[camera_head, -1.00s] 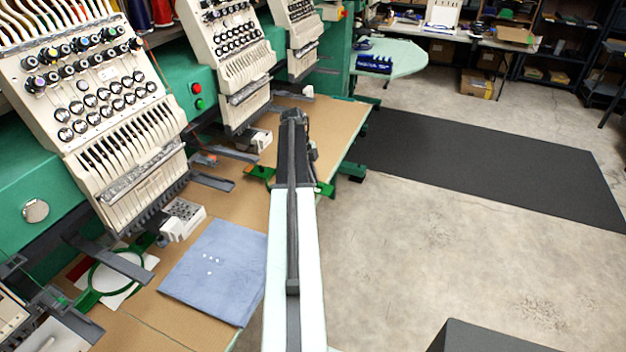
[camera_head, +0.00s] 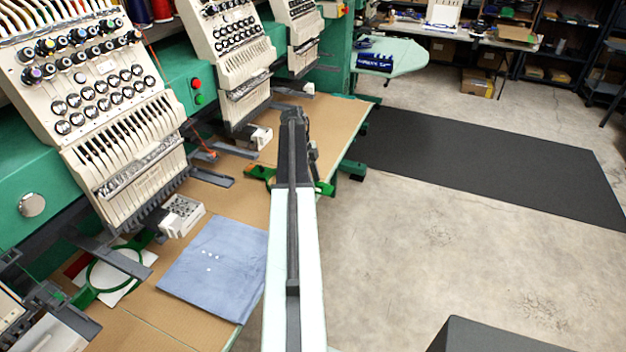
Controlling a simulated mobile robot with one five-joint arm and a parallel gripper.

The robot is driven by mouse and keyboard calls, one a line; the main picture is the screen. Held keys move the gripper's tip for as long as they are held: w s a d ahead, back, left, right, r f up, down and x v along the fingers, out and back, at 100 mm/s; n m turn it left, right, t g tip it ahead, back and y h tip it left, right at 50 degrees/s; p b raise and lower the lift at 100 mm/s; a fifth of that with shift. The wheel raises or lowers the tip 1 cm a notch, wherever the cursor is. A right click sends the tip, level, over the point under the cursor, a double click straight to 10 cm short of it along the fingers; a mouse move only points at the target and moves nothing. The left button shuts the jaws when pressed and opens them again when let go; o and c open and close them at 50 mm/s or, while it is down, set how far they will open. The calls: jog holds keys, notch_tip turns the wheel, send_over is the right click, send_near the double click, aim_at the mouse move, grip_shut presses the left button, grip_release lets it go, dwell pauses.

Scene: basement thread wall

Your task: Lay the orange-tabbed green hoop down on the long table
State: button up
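Green hoop parts (camera_head: 262,173) with an orange tab at their left end show on the left of my arm, over the long tan table (camera_head: 338,118). More green shows just right of the arm, near the table's front edge. My arm covers the middle of this hoop. My gripper (camera_head: 300,150) is at the far dark end of the arm, by the hoop. Its fingers are hidden, so I cannot see whether they are closed on it. I cannot tell whether the hoop touches the table.
Embroidery machine heads (camera_head: 105,125) line the table's back edge. A folded blue cloth (camera_head: 215,270) lies on the near table, with another green hoop (camera_head: 92,275) on white fabric to its left. Right of the table are open floor and a black mat (camera_head: 490,165).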

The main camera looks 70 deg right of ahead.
jog(key=p+v, duration=0.7)
jog(key=shift+r, duration=0.4)
jog(key=shift+w, duration=0.15)
jog(key=shift+p, duration=0.3)
